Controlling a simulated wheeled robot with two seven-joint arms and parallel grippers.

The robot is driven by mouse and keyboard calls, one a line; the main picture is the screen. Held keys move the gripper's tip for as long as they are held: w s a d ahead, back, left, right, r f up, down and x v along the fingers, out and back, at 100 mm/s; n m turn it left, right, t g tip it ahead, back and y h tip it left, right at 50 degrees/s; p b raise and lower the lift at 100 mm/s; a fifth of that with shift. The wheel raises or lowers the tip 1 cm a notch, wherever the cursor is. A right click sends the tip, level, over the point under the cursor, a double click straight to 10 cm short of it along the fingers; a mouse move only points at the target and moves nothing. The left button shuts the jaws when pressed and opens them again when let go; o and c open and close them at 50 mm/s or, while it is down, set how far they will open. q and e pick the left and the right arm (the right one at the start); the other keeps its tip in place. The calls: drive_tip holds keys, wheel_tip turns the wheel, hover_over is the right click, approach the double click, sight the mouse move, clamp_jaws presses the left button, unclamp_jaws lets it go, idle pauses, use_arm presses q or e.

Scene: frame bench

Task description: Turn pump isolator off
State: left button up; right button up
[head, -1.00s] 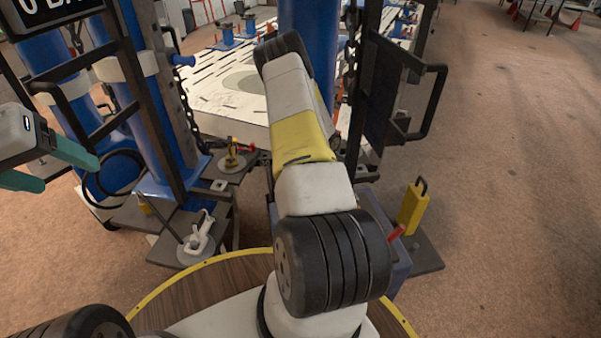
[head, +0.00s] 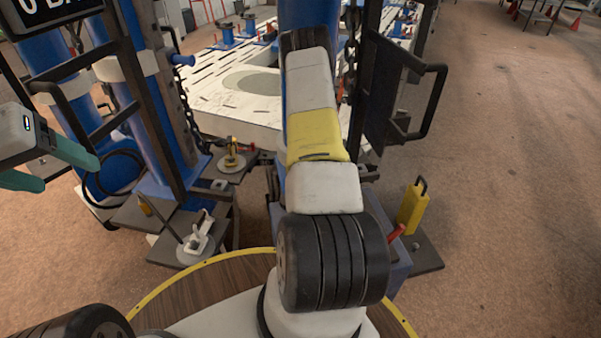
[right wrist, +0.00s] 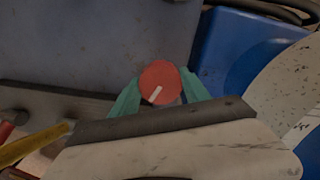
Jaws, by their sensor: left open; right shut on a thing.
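A round red knob (right wrist: 160,75) with a white pointer line shows in the right wrist view, in front of a grey-blue panel; I take it for the pump isolator. Its pointer slants toward the lower left of that picture. The teal fingers of my right gripper (right wrist: 162,92) are shut on the knob, one on each side. A pale housing with a dark edge hides the lower part of these fingers. In the head view my right arm hides this gripper and the knob. My left gripper (head: 55,168) is open and empty at the left edge, clear of the frame.
A dark display (head: 48,10) hangs at the upper left. Blue columns (head: 150,120), a chain and dark bars stand at the left. A dark handled frame (head: 400,95) stands right of my arm. A yellow block (head: 412,207) and red lever (head: 396,233) sit lower right.

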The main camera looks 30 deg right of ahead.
drive_tip(key=shift+d, duration=0.1)
idle(0.4)
drive_tip(key=o, duration=1.4)
drive_tip(key=shift+r, duration=3.95)
